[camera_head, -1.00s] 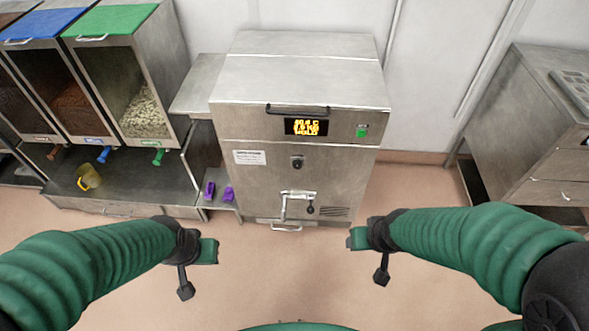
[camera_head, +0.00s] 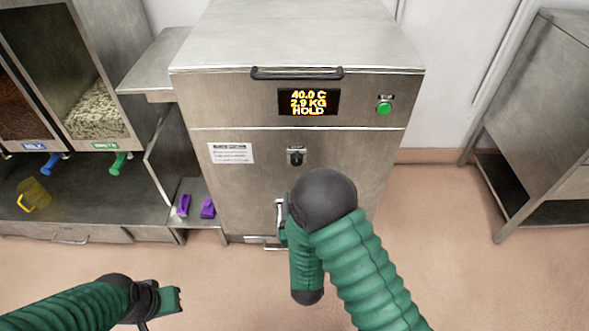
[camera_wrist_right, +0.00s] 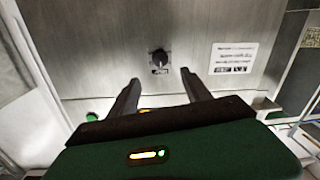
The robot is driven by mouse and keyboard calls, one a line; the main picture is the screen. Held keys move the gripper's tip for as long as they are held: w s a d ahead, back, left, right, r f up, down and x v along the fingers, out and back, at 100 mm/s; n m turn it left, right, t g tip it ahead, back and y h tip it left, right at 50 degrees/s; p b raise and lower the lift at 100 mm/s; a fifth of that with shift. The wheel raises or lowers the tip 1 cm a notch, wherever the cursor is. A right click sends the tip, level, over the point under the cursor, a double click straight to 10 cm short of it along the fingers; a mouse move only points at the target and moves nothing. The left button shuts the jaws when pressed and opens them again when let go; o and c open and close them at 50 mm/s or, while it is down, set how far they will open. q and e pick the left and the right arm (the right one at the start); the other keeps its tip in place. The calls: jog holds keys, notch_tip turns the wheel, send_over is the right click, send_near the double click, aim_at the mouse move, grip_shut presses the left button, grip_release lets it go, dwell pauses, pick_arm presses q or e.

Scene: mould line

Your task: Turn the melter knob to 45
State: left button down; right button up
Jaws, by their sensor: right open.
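The melter (camera_head: 300,50) is a steel cabinet. Its display (camera_head: 308,102) reads 40.0 C, 2.9 KG, HOLD. The small black melter knob (camera_head: 296,157) sits on the front panel below the display. In the right wrist view the knob (camera_wrist_right: 160,58) shows beyond and between the fingers of my right gripper (camera_wrist_right: 163,88), which is open, empty and apart from it.
A green button (camera_head: 384,108) is right of the display and a white label (camera_head: 231,153) left of the knob. Purple objects (camera_head: 207,209) sit on a low shelf. Dispensers and a yellow jug (camera_head: 34,195) stand at left.

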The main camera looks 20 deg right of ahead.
aim_at(297, 163)
jog(key=b+x, duration=0.1)
jog(key=x, duration=0.4)
jog(key=b+x, duration=0.1)
jog(key=x, duration=0.5)
jog(key=shift+w+d+f+b, duration=0.1)
jog(key=shift+w+f+b, duration=0.1)
jog(key=shift+w+b, duration=0.15)
jog(key=shift+w+r, duration=0.1)
jog(key=shift+w, duration=0.15)
grip_shut()
